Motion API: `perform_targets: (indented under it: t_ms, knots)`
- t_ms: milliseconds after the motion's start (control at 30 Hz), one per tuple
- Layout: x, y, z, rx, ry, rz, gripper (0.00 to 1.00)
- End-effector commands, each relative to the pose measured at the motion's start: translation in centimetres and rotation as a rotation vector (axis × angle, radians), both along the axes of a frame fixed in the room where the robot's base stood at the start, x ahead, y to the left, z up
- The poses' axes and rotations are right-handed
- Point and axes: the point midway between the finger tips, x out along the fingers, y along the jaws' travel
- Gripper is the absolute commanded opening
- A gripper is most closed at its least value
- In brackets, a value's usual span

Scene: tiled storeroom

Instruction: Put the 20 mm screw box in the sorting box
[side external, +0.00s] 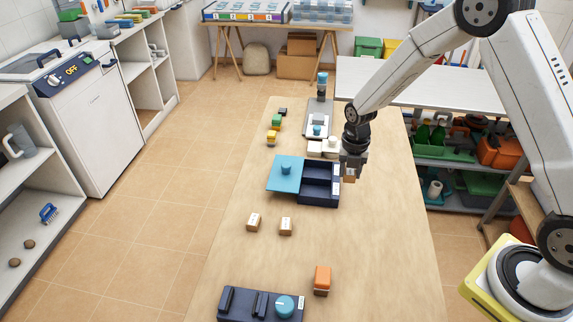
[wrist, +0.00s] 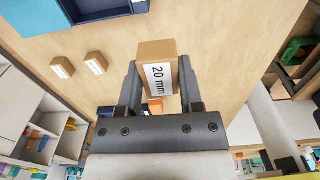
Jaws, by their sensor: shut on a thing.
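My gripper (side external: 352,167) is shut on the 20 mm screw box (wrist: 158,68), a small brown carton with a white "20 mm" label. The label faces the wrist camera; in the side external view the carton is mostly hidden by my gripper. The gripper holds it just right of the sorting box (side external: 320,202), a dark navy open box with compartments. A teal lid (side external: 285,175) with a knob lies at its left side. A corner of the sorting box also shows at the top left of the wrist view (wrist: 141,6).
Two small labelled cartons (side external: 254,222) (side external: 286,226) stand on the table in front of the sorting box. An orange-topped block (side external: 322,280) and a navy device with a blue knob (side external: 262,307) are nearer. Several small items and a scale-like device (side external: 318,118) stand behind.

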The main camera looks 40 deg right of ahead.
Motion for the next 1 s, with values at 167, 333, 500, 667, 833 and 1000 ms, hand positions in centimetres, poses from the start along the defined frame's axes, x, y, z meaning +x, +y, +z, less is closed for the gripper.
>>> perform_targets:
  t_ms: [167, 333, 500, 667, 833, 1000]
  knots:
    - [1.3, -1.5, 0.2, -0.001, -0.001, 0.007, 0.0]
    - [1.6, -1.8, 0.3, 0.0, 0.0, 0.01, 0.0]
    - [1.8, -1.8, 0.2, 0.0, 0.0, 0.01, 0.0]
    - [2.7, -1.9, -0.3, 0.0, 0.0, 0.01, 0.0]
    - [4.3, -2.0, -1.0, 0.0, 0.0, 0.01, 0.0]
    - [6.2, -2.2, -1.9, 0.0, 0.0, 0.01, 0.0]
